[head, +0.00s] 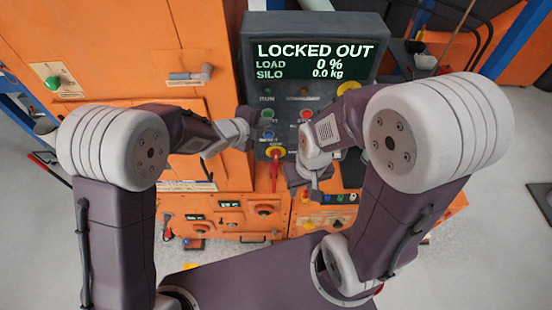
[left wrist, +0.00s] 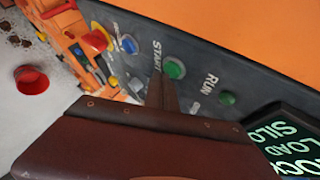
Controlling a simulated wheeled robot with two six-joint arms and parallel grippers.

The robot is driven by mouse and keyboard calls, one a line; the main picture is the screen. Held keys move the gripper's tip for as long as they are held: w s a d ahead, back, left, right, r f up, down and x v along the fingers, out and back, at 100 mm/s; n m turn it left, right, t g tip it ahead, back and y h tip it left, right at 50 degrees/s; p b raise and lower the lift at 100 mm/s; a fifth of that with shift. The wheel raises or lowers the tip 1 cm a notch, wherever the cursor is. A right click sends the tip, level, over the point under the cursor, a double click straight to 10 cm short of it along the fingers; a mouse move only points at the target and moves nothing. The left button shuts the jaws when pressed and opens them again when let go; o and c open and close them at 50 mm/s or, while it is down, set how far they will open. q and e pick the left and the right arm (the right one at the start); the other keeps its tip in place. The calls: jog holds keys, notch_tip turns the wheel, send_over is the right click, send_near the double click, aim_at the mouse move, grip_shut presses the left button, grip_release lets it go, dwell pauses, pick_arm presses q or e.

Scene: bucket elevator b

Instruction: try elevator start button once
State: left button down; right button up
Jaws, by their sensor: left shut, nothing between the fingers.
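The dark control panel (head: 335,100) has a display (head: 315,60) reading LOCKED OUT, LOAD 0 % and SILO 0.0 kg. The green start button (head: 267,115) is at the panel's left side. In the left wrist view the start button (left wrist: 175,68) shows beside the word START. My left gripper (head: 249,118) is shut and empty, at the panel's left edge close to the button. In the left wrist view its fingertips (left wrist: 163,88) appear just short of the button; I cannot tell whether they touch it. My right gripper (head: 314,192) is low in front of the panel; its jaws are unclear.
A green RUN lamp (left wrist: 227,97) and a blue button (left wrist: 129,44) flank the start button. A red button (head: 306,115) is to its right. A red-and-yellow switch (head: 275,153) with a red piece hanging below is lower on the panel. Orange cabinets (head: 110,45) stand behind.

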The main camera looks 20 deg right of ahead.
dwell(0.5)
pick_arm(q)
jog(key=shift+w+d, duration=0.15)
jog(key=shift+w, duration=0.25)
jog(key=shift+s, duration=0.4)
jog(key=s+a+b, duration=0.2)
jog(key=s+b, duration=0.2)
jog(key=s, duration=0.1)
jog(key=shift+s, duration=0.4)
